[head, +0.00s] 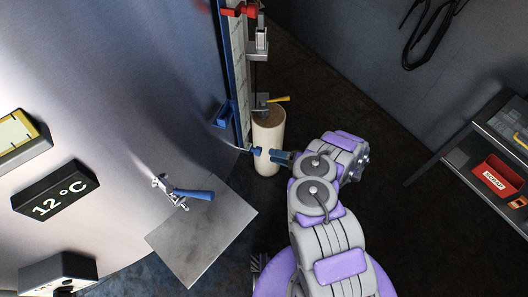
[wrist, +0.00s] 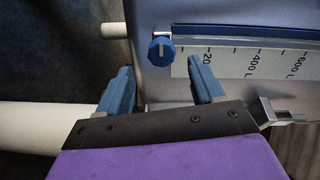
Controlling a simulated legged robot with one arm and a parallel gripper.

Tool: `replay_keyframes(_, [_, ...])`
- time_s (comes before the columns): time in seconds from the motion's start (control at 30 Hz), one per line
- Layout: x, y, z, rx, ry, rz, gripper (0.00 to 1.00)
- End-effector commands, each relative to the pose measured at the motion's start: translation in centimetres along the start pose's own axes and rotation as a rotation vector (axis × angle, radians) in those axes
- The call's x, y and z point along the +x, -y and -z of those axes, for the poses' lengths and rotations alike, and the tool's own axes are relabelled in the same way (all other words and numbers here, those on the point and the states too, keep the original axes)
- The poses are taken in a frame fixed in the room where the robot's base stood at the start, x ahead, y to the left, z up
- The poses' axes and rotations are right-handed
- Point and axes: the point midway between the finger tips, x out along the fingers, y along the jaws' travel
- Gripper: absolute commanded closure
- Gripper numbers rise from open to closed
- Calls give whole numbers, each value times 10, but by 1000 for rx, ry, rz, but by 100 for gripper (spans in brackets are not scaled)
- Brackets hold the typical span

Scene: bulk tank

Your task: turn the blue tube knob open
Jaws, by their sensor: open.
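The blue tube knob (wrist: 161,49) shows in the wrist view, round with a white pointer line that stands about upright in the picture. It sits at the left end of a scale strip (wrist: 240,62) marked in litres. My gripper (wrist: 161,82) is open, with its two blue fingers apart and nothing between them. In the wrist view the knob lies just beyond the gap between the fingertips. In the head view my gripper (head: 281,157) is just right of the small blue knob (head: 257,151) at the foot of the gauge. No contact is visible.
A cream cylinder (head: 267,132) stands behind the gripper, with a yellow-handled valve (head: 277,99) above it. The tank wall (head: 130,80) fills the left, with a blue-lever tap (head: 192,194) and a 12 °C display (head: 55,192). A shelf with a red bin (head: 497,178) is at right.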

Motion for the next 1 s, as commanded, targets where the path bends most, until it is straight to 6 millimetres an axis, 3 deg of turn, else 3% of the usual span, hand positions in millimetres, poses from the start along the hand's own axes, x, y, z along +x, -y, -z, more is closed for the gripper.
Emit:
replay_keyframes(0.2, [-50,-1,-1,2,1,-6,33])
replay_keyframes(0.43, [-86,-2,-1,3,1,-5,33])
replay_keyframes(0.6, [-98,-2,-2,3,2,-4,33])
replay_keyframes(1.0, [-99,-2,-1,3,3,-2,33])
